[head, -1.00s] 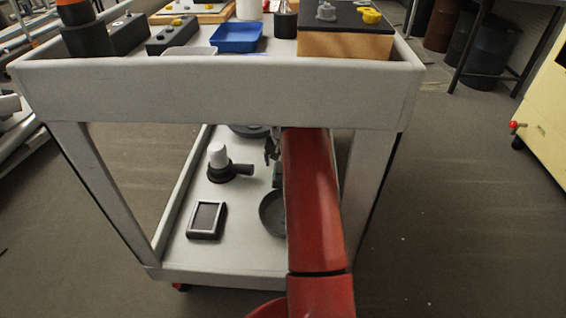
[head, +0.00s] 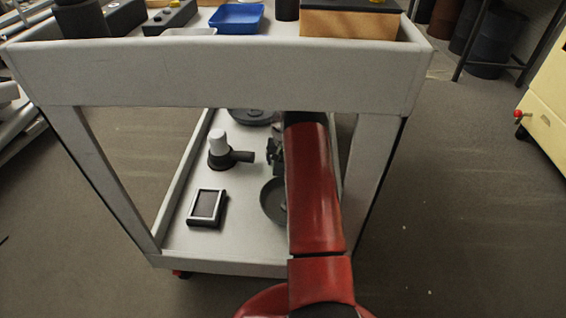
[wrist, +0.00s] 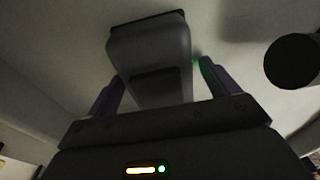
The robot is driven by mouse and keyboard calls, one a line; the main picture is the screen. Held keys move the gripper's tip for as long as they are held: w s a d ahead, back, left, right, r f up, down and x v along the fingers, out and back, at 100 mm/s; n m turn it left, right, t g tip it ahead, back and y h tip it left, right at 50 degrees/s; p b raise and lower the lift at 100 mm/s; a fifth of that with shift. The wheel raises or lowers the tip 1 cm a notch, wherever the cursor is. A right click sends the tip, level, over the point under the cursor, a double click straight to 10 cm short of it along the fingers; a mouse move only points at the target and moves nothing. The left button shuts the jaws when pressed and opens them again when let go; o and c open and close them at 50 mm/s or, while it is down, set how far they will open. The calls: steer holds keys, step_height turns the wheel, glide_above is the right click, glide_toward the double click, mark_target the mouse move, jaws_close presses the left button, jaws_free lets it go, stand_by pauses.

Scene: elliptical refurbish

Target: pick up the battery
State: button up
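In the wrist view a grey block with a dark top edge, which looks like the battery (wrist: 150,62), stands between the two fingers of my gripper (wrist: 160,90). A narrow gap seems to show beside it at each finger, so the fingers look open around it. The view is dim and any contact is hard to judge. In the head view my gripper (head: 275,152) is on the cart's lower shelf, partly hidden by my red arm. The battery cannot be made out there.
The lower shelf (head: 235,245) holds a black tool with a white cylinder (head: 218,140), a dark framed box (head: 206,206), a dark round dish (head: 271,198) and a dark disc (head: 250,116). The cart's upper tray wall (head: 215,75) passes above my arm. A dark round end (wrist: 291,61) shows right in the wrist view.

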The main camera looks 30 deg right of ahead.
steer(key=c, duration=1)
steer(key=shift+r, duration=0.1)
steer(key=shift+c, duration=0.2)
